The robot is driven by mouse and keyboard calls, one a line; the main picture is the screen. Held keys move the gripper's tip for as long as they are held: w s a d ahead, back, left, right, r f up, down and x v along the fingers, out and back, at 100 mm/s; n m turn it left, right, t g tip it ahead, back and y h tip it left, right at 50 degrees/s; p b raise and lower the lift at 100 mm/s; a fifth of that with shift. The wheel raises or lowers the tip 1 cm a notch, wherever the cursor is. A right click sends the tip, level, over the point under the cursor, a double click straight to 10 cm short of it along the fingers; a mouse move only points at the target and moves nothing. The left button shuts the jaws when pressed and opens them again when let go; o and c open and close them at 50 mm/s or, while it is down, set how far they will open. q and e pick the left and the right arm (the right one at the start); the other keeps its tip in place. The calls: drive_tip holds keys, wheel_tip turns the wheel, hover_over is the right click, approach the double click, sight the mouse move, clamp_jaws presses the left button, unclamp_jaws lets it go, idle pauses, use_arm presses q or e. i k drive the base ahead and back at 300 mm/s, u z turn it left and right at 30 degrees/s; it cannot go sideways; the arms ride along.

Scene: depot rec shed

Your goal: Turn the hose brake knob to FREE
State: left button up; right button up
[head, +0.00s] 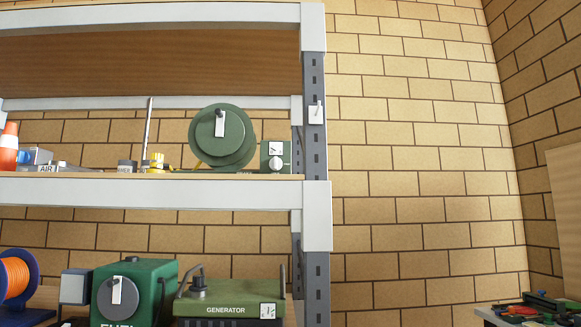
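A dark green round reel (207,150) stands on the middle shelf, near its right end. A white lever or plate (220,124) with a dark top end sits upright on its face. Right of the reel is a small green box (285,158) with a pale round knob (276,164) and a small white label (275,148) above it. The label's marks are too small to read, so I cannot tell the knob's setting or surely which control is the hose brake. Neither of my grippers is in view.
A shelf post (315,75) with a small white switch plate (316,114) stands right of the reel. Below are a green fuel box (160,285) and a generator (215,306). An orange cone (9,145) stands at left. Cluttered tools (535,305) lie lower right. Bare brick wall fills the right.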

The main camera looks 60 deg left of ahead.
sight(275, 163)
drive_tip(key=u, duration=0.45)
drive_tip(key=i, duration=0.95)
drive_tip(key=u, duration=0.7)
